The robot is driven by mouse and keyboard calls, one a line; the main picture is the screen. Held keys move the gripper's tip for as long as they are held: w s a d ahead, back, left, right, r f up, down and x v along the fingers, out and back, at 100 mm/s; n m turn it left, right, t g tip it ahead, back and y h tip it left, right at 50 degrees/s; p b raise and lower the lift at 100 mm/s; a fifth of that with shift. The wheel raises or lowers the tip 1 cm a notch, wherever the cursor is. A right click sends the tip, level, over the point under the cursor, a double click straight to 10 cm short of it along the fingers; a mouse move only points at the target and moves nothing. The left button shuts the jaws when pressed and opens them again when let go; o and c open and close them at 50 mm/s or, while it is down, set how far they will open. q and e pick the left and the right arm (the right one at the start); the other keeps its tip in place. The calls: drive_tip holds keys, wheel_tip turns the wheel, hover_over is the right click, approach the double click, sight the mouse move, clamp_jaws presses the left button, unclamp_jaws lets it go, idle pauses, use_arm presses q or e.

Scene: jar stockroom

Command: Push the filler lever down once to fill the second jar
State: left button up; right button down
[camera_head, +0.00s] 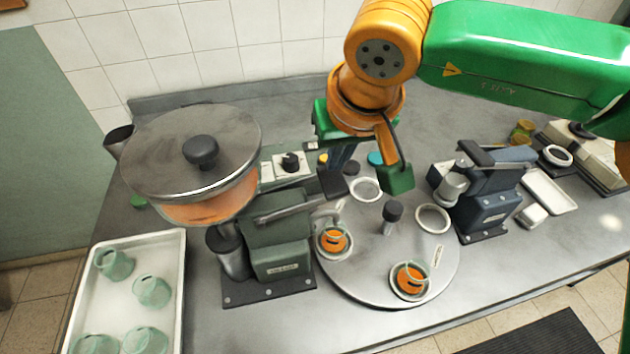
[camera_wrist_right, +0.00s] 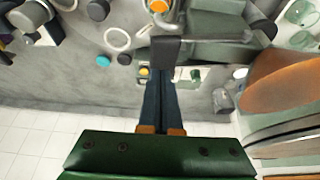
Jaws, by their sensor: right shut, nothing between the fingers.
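The filler has a grey-green body (camera_head: 282,245) under a lidded copper hopper (camera_head: 225,203). Its lever, a metal bar with a dark block grip (camera_head: 331,184), reaches out to the right; the grip also shows in the right wrist view (camera_wrist_right: 165,52). My right gripper (camera_head: 341,166) is shut and empty, its blue fingers pointing at the grip. In the wrist view the fingertips (camera_wrist_right: 160,82) are right beside the grip; I cannot tell whether they touch. One jar with orange content (camera_head: 334,241) sits at the filler, another (camera_head: 410,279) at the turntable's front. My left gripper is not in view.
The round turntable (camera_head: 372,265) has a dark centre knob (camera_head: 392,212) and empty ring seats (camera_head: 433,218). A blue machine (camera_head: 488,208) stands at its right. A white tray (camera_head: 174,290) with several green glass jars is at front left. A small teal item (camera_head: 376,158) lies behind.

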wheel_tip(320, 180, up, 5)
drive_tip(key=p, duration=0.5)
drive_tip(key=shift+r, duration=0.2)
drive_tip(key=shift+f, duration=0.2)
